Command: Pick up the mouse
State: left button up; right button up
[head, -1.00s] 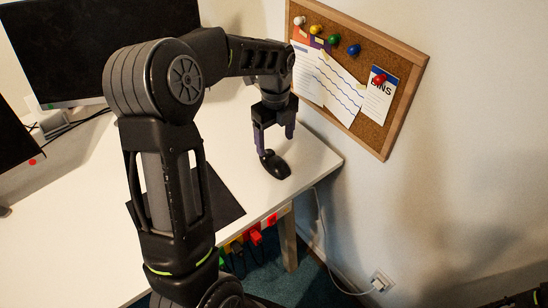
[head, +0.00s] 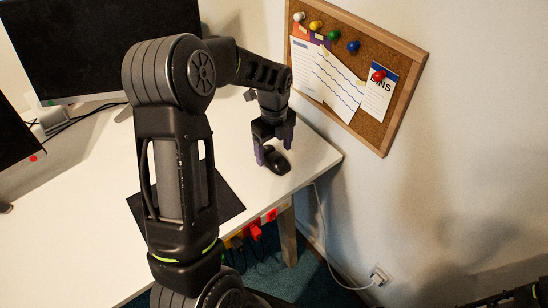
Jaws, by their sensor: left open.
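The black mouse (head: 278,162) lies on the white desk near its right end. My left gripper (head: 274,155) is open and points down at the mouse. One finger is to the left of the mouse and the other is by its far right side. The fingers partly overlap the mouse in this view, and I cannot tell whether they touch it. My right gripper is not in view.
A black mat (head: 228,203) lies on the white desk (head: 88,208), partly behind my left arm. A monitor (head: 95,42) stands at the back. A corkboard (head: 398,58) hangs on the wall at right. Red plugs (head: 255,231) hang under the front edge.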

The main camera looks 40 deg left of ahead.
aim_at(274, 155)
pick_arm(q)
notch_tip(274, 155, down, 2)
jog(key=shift+c, duration=0.6)
jog(key=c, duration=1.4)
notch_tip(274, 155, up, 10)
jog(key=shift+r, duration=0.1)
dwell(0.6)
